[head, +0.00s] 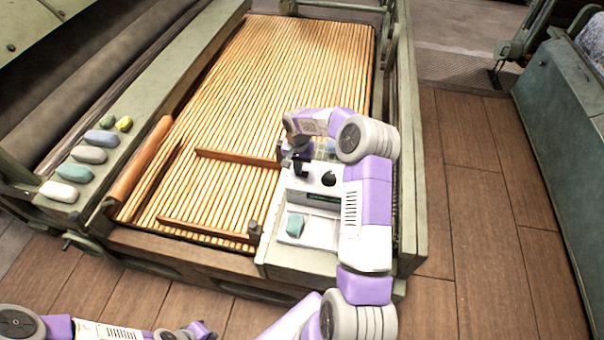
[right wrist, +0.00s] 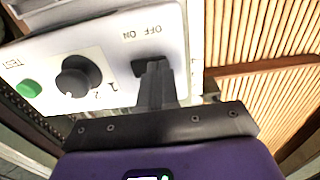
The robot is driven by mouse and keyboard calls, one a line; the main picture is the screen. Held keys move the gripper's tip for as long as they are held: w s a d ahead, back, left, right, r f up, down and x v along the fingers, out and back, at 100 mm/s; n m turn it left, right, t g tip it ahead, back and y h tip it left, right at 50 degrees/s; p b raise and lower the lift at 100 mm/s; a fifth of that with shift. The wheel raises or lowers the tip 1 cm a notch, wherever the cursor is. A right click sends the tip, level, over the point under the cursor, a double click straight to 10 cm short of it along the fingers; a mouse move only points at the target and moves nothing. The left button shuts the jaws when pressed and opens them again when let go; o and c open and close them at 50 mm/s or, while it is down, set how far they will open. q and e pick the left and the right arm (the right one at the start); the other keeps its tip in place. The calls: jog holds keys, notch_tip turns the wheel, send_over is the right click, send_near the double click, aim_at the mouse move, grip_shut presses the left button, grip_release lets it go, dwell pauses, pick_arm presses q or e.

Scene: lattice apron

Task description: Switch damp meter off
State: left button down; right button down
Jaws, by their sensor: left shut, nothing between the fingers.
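The damp meter (head: 309,187) is a white box on the green frame at the right end of the slatted bed, with a black knob. In the right wrist view its white panel (right wrist: 105,52) shows upside down, with a black knob (right wrist: 77,84), a green button (right wrist: 28,88) and a dark switch (right wrist: 148,66) by the OFF and ON labels. My right gripper (right wrist: 156,78) has its fingers together at the switch, partly hiding it. I cannot tell which way the switch is set. My left gripper (head: 201,331) is shut and empty at the bottom edge of the head view.
A teal block (head: 295,225) lies in a white tray in front of the meter. Wooden bars (head: 236,158) cross the slatted bed (head: 290,60). Several coloured stones (head: 89,155) line the left rail. Wooden floor (head: 462,190) is clear at the right.

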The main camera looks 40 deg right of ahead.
jog(key=shift+r+p, duration=2.2)
jog(key=shift+r, duration=1.25)
jog(key=s+a+f+n+y, duration=0.25)
jog(key=a+f, duration=0.35)
jog(key=a, duration=0.4)
jog(key=s+a+f+n+y, duration=0.1)
jog(key=s+a+f+n, duration=0.15)
jog(key=a+f, duration=0.6)
jog(key=s+a+n, duration=0.1)
jog(key=s+a, duration=0.5)
jog(key=s, duration=0.3)
jog(key=s+a+f+n, duration=0.1)
jog(key=s+a, duration=0.6)
jog(key=s, duration=0.2)
jog(key=shift+f+n+t+y, duration=0.3)
jog(key=shift+y, duration=0.05)
